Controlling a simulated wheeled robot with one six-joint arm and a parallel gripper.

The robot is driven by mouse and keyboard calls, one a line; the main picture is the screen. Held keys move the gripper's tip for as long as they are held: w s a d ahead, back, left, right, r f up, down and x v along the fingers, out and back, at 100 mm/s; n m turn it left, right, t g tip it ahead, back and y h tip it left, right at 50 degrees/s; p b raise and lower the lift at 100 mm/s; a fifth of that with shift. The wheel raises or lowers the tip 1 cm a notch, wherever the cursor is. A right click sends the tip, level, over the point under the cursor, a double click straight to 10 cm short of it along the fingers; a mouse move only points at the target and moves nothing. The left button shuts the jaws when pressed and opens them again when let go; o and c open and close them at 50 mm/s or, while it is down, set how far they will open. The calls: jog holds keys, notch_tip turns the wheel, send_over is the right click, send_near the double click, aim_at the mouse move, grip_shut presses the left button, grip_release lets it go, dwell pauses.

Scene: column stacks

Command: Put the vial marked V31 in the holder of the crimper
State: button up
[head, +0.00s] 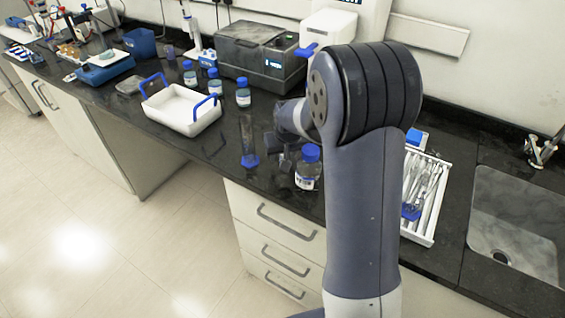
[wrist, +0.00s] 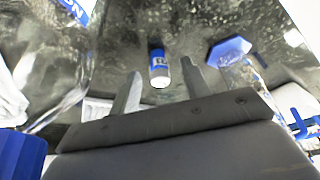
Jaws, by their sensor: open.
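A small vial (wrist: 158,68) with a blue and white label stands out in the wrist view, between and beyond my gripper's fingers. The label is too small to read for certain. My gripper (wrist: 160,75) is open, with one finger on each side of the vial in the picture; I see no contact. In the head view my gripper (head: 277,147) is low over the counter, partly hidden by my arm, and the vial cannot be made out. I cannot identify the crimper or its holder for certain in either view.
A blue-capped bottle (head: 308,168) and a cylinder with a blue base (head: 249,160) stand close to my gripper. The bottle also shows in the wrist view (wrist: 20,155), as does the blue base (wrist: 228,50). A white tray (head: 180,108) lies left; a sink (head: 515,225) is right.

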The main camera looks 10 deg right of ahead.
jog(key=shift+f, duration=0.15)
jog(key=shift+c, duration=0.2)
grip_shut()
